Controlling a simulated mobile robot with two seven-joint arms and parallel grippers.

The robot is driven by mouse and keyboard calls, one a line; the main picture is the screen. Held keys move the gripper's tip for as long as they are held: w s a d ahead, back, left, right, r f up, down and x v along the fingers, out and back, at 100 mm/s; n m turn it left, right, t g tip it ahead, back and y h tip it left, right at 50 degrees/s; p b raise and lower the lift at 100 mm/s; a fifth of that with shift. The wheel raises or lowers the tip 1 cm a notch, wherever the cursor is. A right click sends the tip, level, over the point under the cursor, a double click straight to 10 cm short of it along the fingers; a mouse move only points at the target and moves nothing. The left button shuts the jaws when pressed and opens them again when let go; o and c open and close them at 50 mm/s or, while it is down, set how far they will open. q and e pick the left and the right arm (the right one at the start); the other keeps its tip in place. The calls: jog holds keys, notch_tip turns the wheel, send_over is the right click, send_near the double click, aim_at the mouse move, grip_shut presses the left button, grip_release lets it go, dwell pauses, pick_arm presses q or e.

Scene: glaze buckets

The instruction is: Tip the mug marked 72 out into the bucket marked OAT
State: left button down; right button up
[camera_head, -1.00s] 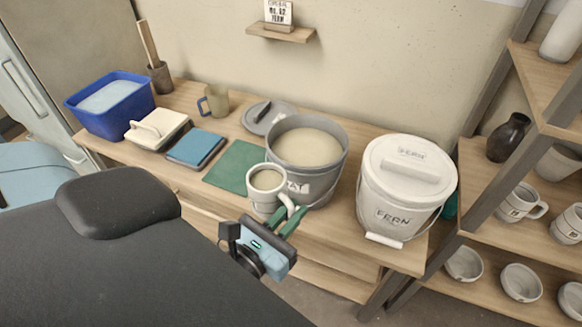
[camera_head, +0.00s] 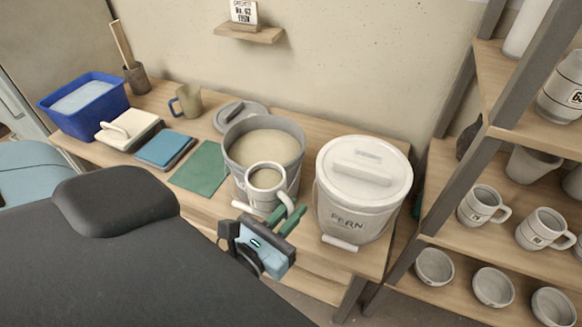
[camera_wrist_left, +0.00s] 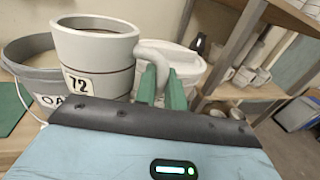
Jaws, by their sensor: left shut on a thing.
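The white mug marked 72 (camera_head: 266,187) is held upright, with beige liquid inside. The number 72 shows on it in the left wrist view (camera_wrist_left: 97,62). My left gripper (camera_head: 291,214) is shut on the mug's handle; its green fingers (camera_wrist_left: 162,88) also show in the left wrist view. The grey bucket marked OAT (camera_head: 236,162) stands open on the table, filled with beige liquid. In the head view the mug overlaps the bucket's near side and covers its label. The left wrist view shows part of that label on the bucket (camera_wrist_left: 42,88). My right gripper is out of view.
A lidded white FERN bucket (camera_head: 360,195) stands right of the OAT bucket. A grey lid (camera_head: 241,113), green mat (camera_head: 202,166), blue tub (camera_head: 85,115) and tan mug (camera_head: 188,101) are on the table (camera_head: 330,133). A shelf with mugs and bowls stands at the right.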

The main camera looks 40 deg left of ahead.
pick_arm(q)
jog(key=shift+w+d, duration=0.1)
jog(key=shift+d, duration=0.05)
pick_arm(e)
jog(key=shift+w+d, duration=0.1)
pick_arm(q)
jog(key=shift+r, duration=0.1)
